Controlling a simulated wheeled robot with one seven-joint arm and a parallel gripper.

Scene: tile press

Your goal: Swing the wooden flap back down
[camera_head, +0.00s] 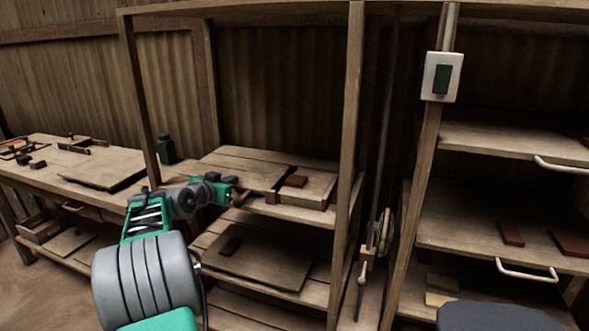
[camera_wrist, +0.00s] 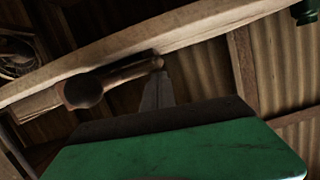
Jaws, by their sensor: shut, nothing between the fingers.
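My gripper (camera_head: 238,194) is at the front edge of the middle unit's top shelf, with its fingers shut and empty. In the wrist view the fingers (camera_wrist: 157,90) show as a grey wedge beside a wooden bar (camera_wrist: 130,74) with a dark round end (camera_wrist: 84,92). Whether they touch it I cannot tell. A raised wooden box-like part (camera_head: 312,190) stands at the right of that shelf, right of my gripper, with a dark gap along its left side. I cannot tell for sure which board is the wooden flap, or its angle.
A post (camera_head: 347,130) stands right of the shelf, with a wheel and lever (camera_head: 383,232) beyond it. A lower shelf (camera_head: 262,262) is beneath. A green bottle (camera_head: 166,149) stands behind my arm.

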